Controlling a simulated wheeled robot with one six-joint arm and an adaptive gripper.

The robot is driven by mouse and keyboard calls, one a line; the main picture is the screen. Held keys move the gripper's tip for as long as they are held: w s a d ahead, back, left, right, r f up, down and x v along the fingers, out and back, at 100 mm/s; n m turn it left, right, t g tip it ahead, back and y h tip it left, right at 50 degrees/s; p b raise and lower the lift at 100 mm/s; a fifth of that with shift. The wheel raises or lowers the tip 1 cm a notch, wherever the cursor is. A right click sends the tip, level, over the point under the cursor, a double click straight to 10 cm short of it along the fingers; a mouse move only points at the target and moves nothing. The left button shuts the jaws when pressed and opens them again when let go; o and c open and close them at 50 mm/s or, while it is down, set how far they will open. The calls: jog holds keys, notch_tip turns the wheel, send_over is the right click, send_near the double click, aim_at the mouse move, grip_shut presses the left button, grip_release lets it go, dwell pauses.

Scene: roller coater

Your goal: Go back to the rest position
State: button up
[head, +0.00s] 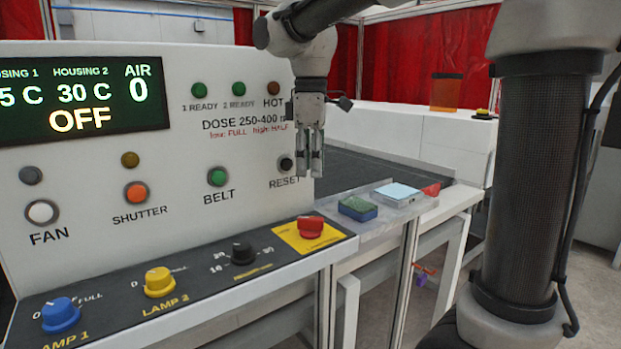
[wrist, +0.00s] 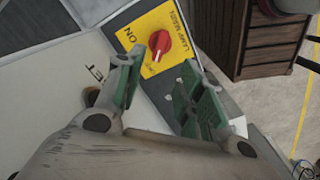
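My gripper (head: 311,165) hangs fingers-down in front of the right end of the control panel (head: 190,240), near the RESET button (head: 286,164). It is held in the air above the red rotary switch (head: 311,228) on its yellow plate. In the wrist view my gripper (wrist: 162,80) has its two green-padded fingers apart with nothing between them. The red switch (wrist: 160,44) shows beyond the fingertips, apart from them, on the yellow plate marked LAMP MAIN and ON.
The display (head: 82,95) reads OFF, with AIR 0. Blue (head: 60,314), yellow (head: 159,281) and black (head: 242,252) knobs line the sloped ledge. A green-and-blue block (head: 357,208) and pale blue block (head: 398,193) lie right of the panel. An amber container (head: 446,92) stands behind.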

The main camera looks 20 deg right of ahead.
dwell(0.5)
jog(key=f+m, duration=0.2)
jog(key=s+f+m, duration=0.1)
jog(key=m, duration=0.1)
jog(key=shift+s+d+f+t, duration=0.1)
jog(key=shift+d+f+t, duration=0.2)
jog(key=shift+d+f, duration=0.1)
jog(key=s+d+f+m+t, duration=0.2)
jog(key=s+d+m, duration=0.2)
jog(key=s+d, duration=0.3)
jog(key=s+d+f+m+t, duration=0.1)
jog(key=s+d+f+m, duration=0.1)
jog(key=s+d+m, duration=0.2)
jog(key=s+d, duration=0.3)
jog(key=s, duration=0.4)
jog(key=shift+d+m+t, duration=0.15)
jog(key=shift+m+t, duration=0.25)
